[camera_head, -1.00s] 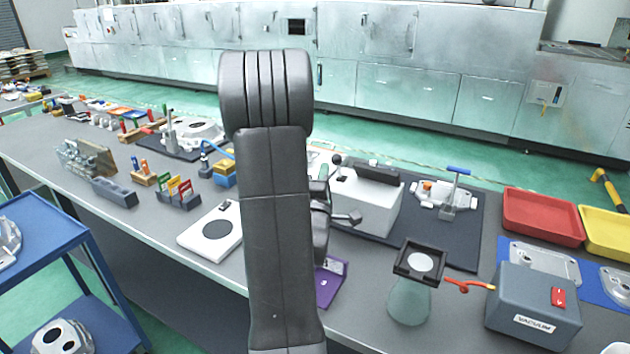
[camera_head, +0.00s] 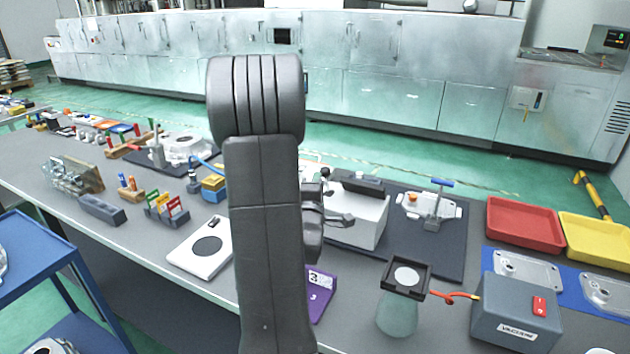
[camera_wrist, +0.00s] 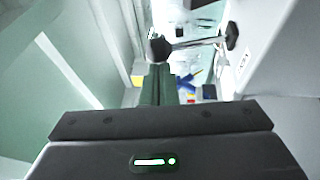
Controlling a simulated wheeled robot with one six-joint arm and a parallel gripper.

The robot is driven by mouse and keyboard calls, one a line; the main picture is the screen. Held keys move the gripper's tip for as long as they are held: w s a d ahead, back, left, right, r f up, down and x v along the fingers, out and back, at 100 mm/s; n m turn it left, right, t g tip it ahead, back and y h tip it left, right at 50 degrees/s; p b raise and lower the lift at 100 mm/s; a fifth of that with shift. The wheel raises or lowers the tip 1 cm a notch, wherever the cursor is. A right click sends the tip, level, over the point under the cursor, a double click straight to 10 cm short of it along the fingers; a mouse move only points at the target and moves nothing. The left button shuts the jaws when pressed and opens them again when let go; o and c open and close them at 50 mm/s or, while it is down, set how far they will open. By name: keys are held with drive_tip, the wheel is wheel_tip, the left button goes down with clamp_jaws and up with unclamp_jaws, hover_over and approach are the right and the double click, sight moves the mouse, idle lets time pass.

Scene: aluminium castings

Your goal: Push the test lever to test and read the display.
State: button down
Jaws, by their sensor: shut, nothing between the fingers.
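The white tester box (camera_head: 360,220) stands on a dark mat right of my arm in the head view. A black-knobbed lever (camera_head: 326,173) shows at its left side. In the wrist view the lever's black ball knob (camera_wrist: 160,48) sits on a metal rod that runs right to a pivot on the white box wall (camera_wrist: 275,50). My gripper (camera_wrist: 158,72) is shut and empty, its fingertips close to the knob; I cannot tell if they touch. A dark panel (camera_head: 362,182) stands at the box's back top; any reading is too small to make out. My arm hides part of the box.
A metal fixture with a blue handle (camera_head: 440,184) stands right of the box. In front are a purple stand (camera_head: 320,292), a vacuum unit (camera_head: 515,312) and a black-framed cup (camera_head: 397,310). Red (camera_head: 523,226) and yellow (camera_head: 600,240) trays lie right. A white scale (camera_head: 190,262) lies left.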

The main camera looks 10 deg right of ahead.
sight(324, 168)
drive_tip(key=w+r+g+p, duration=0.1)
drive_tip(key=w+d+r+g+p, duration=0.1)
drive_tip(key=p, duration=0.1)
drive_tip(key=w+d+r+m+g+y+p, duration=0.1)
drive_tip(key=g+p, duration=0.1)
drive_tip(key=shift+w+d+f+p, duration=0.2)
drive_tip(key=shift+w+d+p, duration=0.05)
drive_tip(key=shift+p, duration=0.1)
drive_tip(key=w+d, duration=0.1)
drive_tip(key=w+d+b, duration=0.1)
drive_tip(key=w, duration=0.1)
drive_tip(key=shift+r, duration=0.1)
drive_tip(key=shift+w, duration=0.1)
idle(0.3)
drive_tip(key=shift+r, duration=0.15)
